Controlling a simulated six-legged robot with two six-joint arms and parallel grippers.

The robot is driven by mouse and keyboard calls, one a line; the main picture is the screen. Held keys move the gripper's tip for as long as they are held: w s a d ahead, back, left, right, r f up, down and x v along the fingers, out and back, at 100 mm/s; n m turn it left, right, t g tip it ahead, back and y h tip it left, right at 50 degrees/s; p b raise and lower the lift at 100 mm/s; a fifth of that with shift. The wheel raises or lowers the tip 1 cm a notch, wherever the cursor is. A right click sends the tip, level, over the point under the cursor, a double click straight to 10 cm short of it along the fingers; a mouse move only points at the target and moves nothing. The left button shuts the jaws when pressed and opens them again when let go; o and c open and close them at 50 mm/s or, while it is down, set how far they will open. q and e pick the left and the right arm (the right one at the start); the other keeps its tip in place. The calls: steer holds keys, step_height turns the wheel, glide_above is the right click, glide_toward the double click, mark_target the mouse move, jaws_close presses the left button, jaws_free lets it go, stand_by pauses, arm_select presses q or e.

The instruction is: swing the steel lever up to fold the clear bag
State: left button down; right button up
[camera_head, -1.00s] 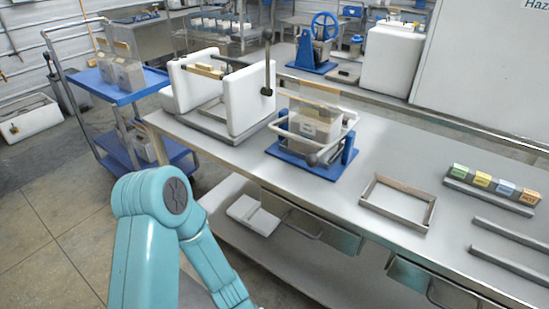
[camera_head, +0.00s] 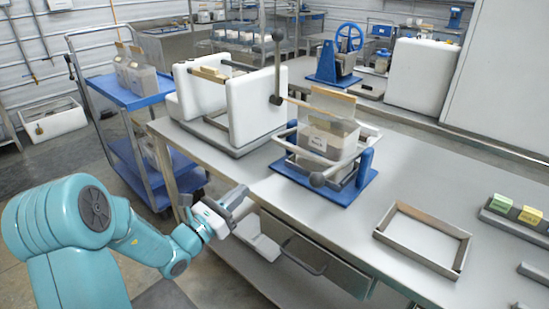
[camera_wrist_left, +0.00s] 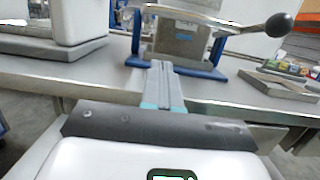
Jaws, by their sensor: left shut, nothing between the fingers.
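The clear bag (camera_head: 328,137) stands upright in a blue fold stand (camera_head: 345,190) on the steel bench, its clear top rising above the filled part. My left gripper (camera_head: 243,193) is shut and empty, in front of the bench edge, left of and apart from the knob. My right gripper is out of view.
A white-sided press (camera_head: 248,105) stands left of the stand, with a vertical rod and dark ball. An empty metal frame (camera_head: 418,262) lies to the right, with coloured blocks (camera_head: 530,214) beyond. A blue cart (camera_head: 130,92) stands left of the bench.

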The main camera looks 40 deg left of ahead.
arm_select(q)
steer(key=p+x, duration=0.1)
steer(key=x, duration=0.8)
steer(key=shift+w+d, duration=0.1)
steer(key=shift+d, duration=0.1)
steer(key=w+r, duration=0.2)
steer(key=shift+w+d+r+p, duration=0.1)
steer(key=shift+w+r+p, duration=0.15)
steer(key=shift+p, duration=0.1)
steer(key=shift+w+r, duration=0.25)
steer(key=shift+r, duration=0.1)
